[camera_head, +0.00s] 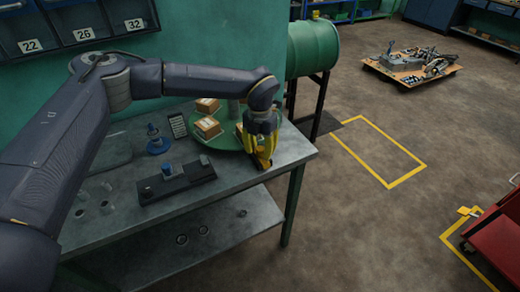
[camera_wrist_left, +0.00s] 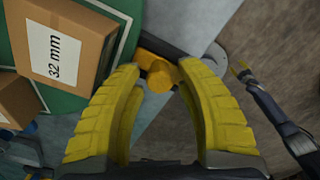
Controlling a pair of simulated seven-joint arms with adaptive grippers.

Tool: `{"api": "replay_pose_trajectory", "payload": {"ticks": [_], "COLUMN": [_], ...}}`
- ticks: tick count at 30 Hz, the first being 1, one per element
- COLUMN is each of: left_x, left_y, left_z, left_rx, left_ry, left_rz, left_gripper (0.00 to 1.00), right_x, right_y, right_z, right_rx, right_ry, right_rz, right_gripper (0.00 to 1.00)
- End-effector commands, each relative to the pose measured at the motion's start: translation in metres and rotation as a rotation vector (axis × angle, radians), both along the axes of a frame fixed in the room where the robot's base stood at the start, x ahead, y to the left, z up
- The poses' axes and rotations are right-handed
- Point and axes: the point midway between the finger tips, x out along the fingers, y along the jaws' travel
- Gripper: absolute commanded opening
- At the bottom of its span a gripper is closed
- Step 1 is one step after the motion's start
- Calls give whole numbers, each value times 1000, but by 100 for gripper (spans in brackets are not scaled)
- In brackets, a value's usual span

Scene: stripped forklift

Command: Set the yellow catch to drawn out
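The yellow catch (camera_wrist_left: 159,76) shows in the left wrist view as a short rounded knob on a dark bar, beside the rim of the green round tray (camera_wrist_left: 62,98). My left gripper (camera_wrist_left: 158,70) has its two yellow fingers apart, with the knob between and just beyond their tips. The right finger is very close to the knob; I cannot tell if it touches.
Cartons (camera_head: 207,127) stand on the green tray; one labelled 32 mm (camera_wrist_left: 62,50) is close to my left fingers. A dark fixture (camera_head: 176,183) and a blue-based item (camera_head: 158,145) sit on the workbench (camera_head: 235,190). A green drum (camera_head: 312,48) stands behind.

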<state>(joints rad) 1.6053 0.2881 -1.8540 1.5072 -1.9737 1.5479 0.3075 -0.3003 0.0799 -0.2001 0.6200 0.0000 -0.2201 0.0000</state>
Motion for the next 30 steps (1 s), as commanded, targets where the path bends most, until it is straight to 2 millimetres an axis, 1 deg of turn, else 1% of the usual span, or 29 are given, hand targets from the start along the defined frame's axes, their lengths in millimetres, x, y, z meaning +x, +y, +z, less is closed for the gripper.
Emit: {"api": "replay_pose_trajectory", "payload": {"ticks": [6, 15, 16, 26, 30], "left_x": [0, 0, 0, -1, -9], "left_y": [0, 0, 0, 1, -4], "left_z": [0, 0, 0, 0, -1], "left_rx": [0, 0, 0, 1, 2], "left_ry": [0, 0, 0, 3, 4], "left_rz": [0, 0, 0, 2, 0], "left_gripper": [36, 1, 0, 0, 0], "right_x": [0, 0, 0, 0, 0], "right_y": [0, 0, 0, 0, 0], "right_z": [0, 0, 0, 0, 0], "right_rx": [0, 0, 0, 0, 0], "right_ry": [0, 0, 0, 0, 0], "right_rz": [0, 0, 0, 0, 0], "right_gripper": [44, 44, 44, 44, 44]}}
